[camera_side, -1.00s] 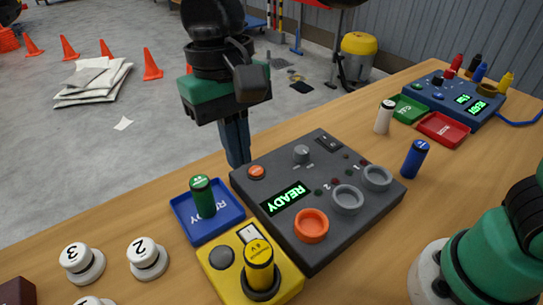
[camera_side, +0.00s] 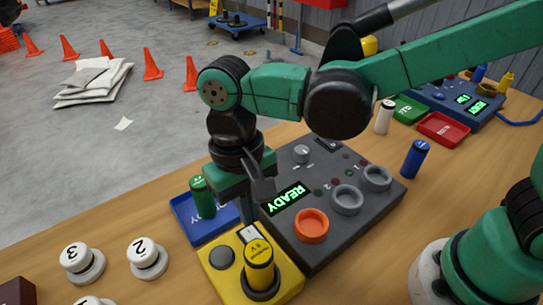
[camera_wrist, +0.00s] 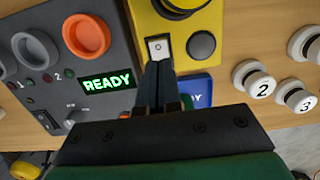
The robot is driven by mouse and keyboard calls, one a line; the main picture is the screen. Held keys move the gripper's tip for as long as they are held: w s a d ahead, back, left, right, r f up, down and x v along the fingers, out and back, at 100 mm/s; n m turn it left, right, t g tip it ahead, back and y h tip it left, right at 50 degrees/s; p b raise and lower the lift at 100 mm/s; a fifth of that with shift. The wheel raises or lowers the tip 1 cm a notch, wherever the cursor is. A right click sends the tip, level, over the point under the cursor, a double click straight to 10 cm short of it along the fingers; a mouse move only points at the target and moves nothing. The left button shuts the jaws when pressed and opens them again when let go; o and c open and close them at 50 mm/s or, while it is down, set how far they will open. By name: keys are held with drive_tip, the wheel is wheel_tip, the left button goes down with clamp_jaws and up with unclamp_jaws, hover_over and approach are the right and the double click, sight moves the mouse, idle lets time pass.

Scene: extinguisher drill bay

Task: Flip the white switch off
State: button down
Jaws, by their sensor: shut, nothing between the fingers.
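The white switch (camera_side: 249,233) is a small white rocker on top of the yellow box (camera_side: 212,275). In the wrist view the white switch (camera_wrist: 158,47) lies just beyond my fingertips, beside a round dark button (camera_wrist: 201,44). My gripper (camera_side: 248,219) points down at the back edge of the yellow box, its fingers shut and empty. In the wrist view the closed fingertips of my gripper (camera_wrist: 159,68) sit right at the near edge of the switch. I cannot tell whether they touch it. A yellow cylinder (camera_side: 259,265) stands upright on the same box.
The dark panel (camera_side: 333,232) with a READY display and orange ring (camera_side: 311,225) is beside the box. A green cylinder (camera_side: 203,199) stands in the blue tray (camera_side: 203,230) behind it. Numbered white knobs (camera_side: 148,257) stand left, with bare table between.

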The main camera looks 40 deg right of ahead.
sight(248, 233)
drive_tip(key=shift+s+f, duration=0.15)
drive_tip(key=shift+f, duration=0.95)
drive_tip(key=shift+s+f, duration=0.15)
drive_tip(key=shift+f, duration=0.9)
drive_tip(key=shift+f+t, duration=0.2)
drive_tip(key=shift+t, duration=0.1)
drive_tip(key=shift+w+r, duration=0.15)
drive_tip(key=shift+w, duration=0.65)
drive_tip(key=shift+r, duration=0.15)
